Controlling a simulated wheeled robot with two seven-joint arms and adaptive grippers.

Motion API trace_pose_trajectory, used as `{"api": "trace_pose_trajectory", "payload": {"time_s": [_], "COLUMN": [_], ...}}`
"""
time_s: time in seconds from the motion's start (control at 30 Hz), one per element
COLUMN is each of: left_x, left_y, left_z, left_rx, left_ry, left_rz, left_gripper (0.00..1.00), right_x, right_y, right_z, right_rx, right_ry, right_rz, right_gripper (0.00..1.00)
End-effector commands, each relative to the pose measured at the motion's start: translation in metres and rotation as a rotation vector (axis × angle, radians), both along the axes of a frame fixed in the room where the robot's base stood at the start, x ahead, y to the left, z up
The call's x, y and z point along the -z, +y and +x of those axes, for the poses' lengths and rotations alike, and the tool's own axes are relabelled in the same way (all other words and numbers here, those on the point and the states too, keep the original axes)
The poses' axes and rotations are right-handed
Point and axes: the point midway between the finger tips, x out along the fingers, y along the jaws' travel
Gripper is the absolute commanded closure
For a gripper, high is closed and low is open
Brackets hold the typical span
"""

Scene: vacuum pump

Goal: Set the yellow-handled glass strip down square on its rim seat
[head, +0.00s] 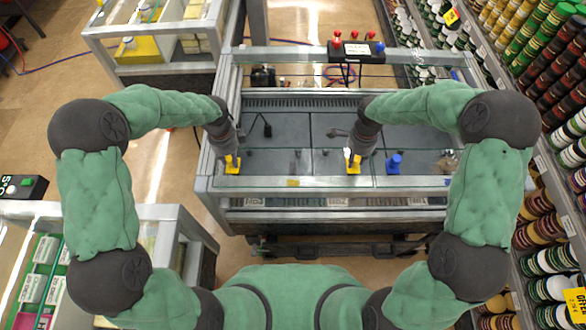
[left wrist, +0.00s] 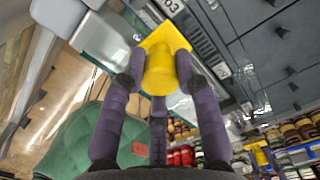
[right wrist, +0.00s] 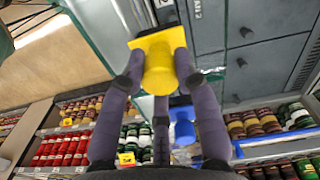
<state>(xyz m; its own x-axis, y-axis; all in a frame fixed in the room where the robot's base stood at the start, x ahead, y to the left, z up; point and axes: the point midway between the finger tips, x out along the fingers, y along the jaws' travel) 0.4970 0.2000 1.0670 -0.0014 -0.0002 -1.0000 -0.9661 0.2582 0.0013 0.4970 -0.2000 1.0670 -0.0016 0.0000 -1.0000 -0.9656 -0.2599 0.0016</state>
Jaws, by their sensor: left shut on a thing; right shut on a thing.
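The glass strip is clear and hard to make out in the head view. Its left yellow handle (head: 232,166) and right yellow handle (head: 353,166) stand near the tank's front rim (head: 330,182). My left gripper (head: 230,155) is shut on the left handle, which fills the left wrist view (left wrist: 160,72). My right gripper (head: 353,153) is shut on the right handle, also in the right wrist view (right wrist: 158,68). A greenish glass edge (right wrist: 92,38) runs beside that handle. I cannot tell whether the strip touches its seat.
A blue handle (head: 394,163) stands right of my right gripper. Shelves of jars (head: 545,80) line the right side. Other framed benches stand at left, including one at back left (head: 150,50).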

Motion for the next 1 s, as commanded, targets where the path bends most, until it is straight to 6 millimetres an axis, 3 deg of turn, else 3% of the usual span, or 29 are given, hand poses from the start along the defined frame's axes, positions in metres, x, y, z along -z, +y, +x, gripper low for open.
{"api": "trace_pose_trajectory", "payload": {"time_s": [0.07,0.1,0.17,0.2,0.63,1.0], "left_x": [0.001,0.004,0.002,0.002,-0.005,-0.072], "left_y": [0.002,0.001,0.001,0.001,0.0,0.0], "left_z": [0.002,0.0,0.0,0.0,0.001,0.001], "left_rx": [-0.002,-0.001,-0.001,-0.001,0.0,-0.001], "left_ry": [-0.007,0.0,0.0,0.0,-0.003,-0.005], "left_rz": [0.001,0.001,0.001,0.001,0.001,0.001], "left_gripper": [1.0,0.66,0.49,0.45,0.45,0.45], "right_x": [0.001,0.004,0.002,0.002,0.003,0.003], "right_y": [-0.001,-0.001,-0.001,-0.001,0.0,0.0], "right_z": [0.002,0.0,0.0,0.0,0.0,0.0], "right_rx": [0.002,0.0,0.0,0.0,0.0,0.0], "right_ry": [-0.007,0.0,0.0,0.0,0.0,0.0], "right_rz": [-0.001,-0.001,-0.001,-0.001,0.0,0.0], "right_gripper": [1.0,0.66,0.49,0.45,0.45,0.45]}}
